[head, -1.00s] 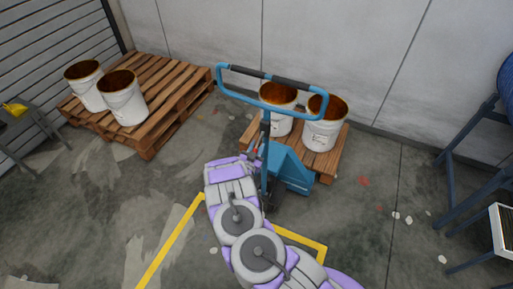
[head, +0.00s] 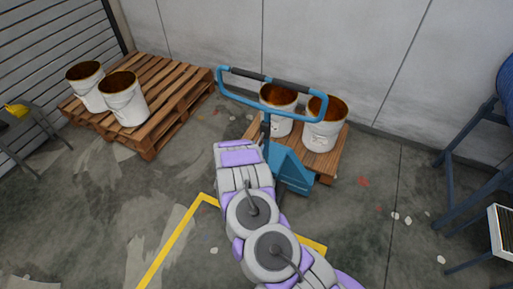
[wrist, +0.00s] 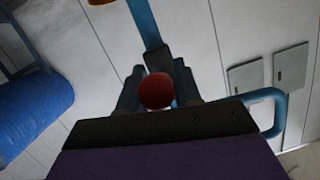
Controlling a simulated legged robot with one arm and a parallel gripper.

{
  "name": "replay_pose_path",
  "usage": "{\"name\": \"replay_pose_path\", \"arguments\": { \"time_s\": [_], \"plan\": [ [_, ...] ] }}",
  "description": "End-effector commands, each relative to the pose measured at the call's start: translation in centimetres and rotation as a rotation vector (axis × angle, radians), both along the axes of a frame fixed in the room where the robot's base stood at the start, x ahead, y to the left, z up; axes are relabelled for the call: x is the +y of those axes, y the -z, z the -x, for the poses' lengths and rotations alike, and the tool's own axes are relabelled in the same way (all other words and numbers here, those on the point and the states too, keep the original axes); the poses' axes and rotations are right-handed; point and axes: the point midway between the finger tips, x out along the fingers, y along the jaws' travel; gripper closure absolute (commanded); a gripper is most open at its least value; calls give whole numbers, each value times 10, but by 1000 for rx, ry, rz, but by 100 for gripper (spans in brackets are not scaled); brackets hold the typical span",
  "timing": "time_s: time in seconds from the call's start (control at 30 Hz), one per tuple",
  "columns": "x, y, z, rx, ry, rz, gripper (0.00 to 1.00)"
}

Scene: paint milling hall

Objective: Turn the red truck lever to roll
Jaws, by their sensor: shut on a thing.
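The blue pallet truck (head: 289,167) stands beyond my arm in the head view, with its looped handle (head: 320,105) upright above it. In the wrist view the lever's round red knob (wrist: 156,91) sits in front of the truck's blue shaft (wrist: 146,25). My gripper (wrist: 156,78) is shut on the red lever, with one dark finger on each side of the knob. In the head view my arm hides the gripper and the lever. The lever's exact angle cannot be told.
The truck is at a small wooden pallet (head: 325,163) bearing two white buckets. A larger pallet (head: 172,100) with two buckets lies left. A blue-framed rack (head: 462,140) stands right. Open floor with a yellow line (head: 170,245) lies in front.

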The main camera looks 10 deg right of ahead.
Motion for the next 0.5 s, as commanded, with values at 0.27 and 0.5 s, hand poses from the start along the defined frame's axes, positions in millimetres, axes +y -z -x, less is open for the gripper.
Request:
{"name": "replay_pose_path", "arguments": {
  "time_s": [0.27,0.5],
  "plan": [
    [2,-22,-1,152,-2,-117,100],
    [3,-23,0,203,-5,-151,100]
  ]
}}
